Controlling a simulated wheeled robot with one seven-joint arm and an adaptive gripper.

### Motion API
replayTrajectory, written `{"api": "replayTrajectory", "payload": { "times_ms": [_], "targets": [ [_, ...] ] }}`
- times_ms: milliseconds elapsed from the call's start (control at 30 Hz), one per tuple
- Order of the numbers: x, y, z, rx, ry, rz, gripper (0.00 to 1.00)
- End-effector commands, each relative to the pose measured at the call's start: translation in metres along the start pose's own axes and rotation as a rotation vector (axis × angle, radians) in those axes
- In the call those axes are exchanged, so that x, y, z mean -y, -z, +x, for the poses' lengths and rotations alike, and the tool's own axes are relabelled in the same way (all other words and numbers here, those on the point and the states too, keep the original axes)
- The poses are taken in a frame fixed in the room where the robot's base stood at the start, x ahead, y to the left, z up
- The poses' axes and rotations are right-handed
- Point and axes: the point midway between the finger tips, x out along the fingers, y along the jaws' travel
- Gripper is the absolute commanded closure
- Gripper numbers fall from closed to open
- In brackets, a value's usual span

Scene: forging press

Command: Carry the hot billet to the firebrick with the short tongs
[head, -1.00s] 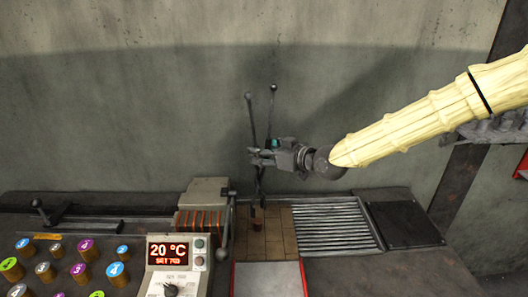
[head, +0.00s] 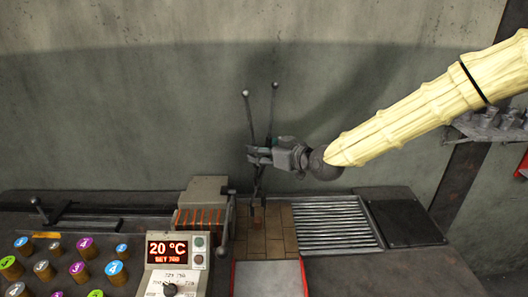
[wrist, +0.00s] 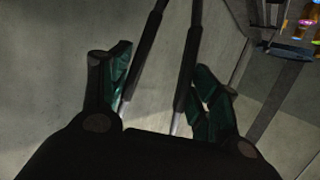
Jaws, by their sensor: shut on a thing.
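The short tongs (head: 247,115) stand nearly upright, with two thin knobbed handles up and the jaws down. My gripper (head: 259,154) is shut on the tongs around their middle; in the wrist view the dark handles (wrist: 190,65) run between its green-padded fingers (wrist: 160,85). A small reddish-brown piece, apparently the billet (head: 257,213), is at the lower end of the tongs, over or on the tan firebrick (head: 283,236). I cannot tell whether the jaws grip it or whether it touches the brick. It shows no clear glow.
A heater box (head: 195,196) with orange slots stands left of the firebrick, a lever beside it. A control unit (head: 173,252) reads 20 °C. Several numbered cylinders (head: 83,243) stand at the left. A ribbed metal plate (head: 330,222) and a dark plate (head: 405,222) lie to the right.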

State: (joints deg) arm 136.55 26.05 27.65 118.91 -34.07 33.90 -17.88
Motion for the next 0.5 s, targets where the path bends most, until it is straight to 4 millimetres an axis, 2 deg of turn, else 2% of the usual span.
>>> {"api": "replayTrajectory", "payload": {
  "times_ms": [500],
  "targets": [
    [0.0056, -0.004, 0.0035, -0.002, -0.16, 0.034, 0.44]
  ]
}}
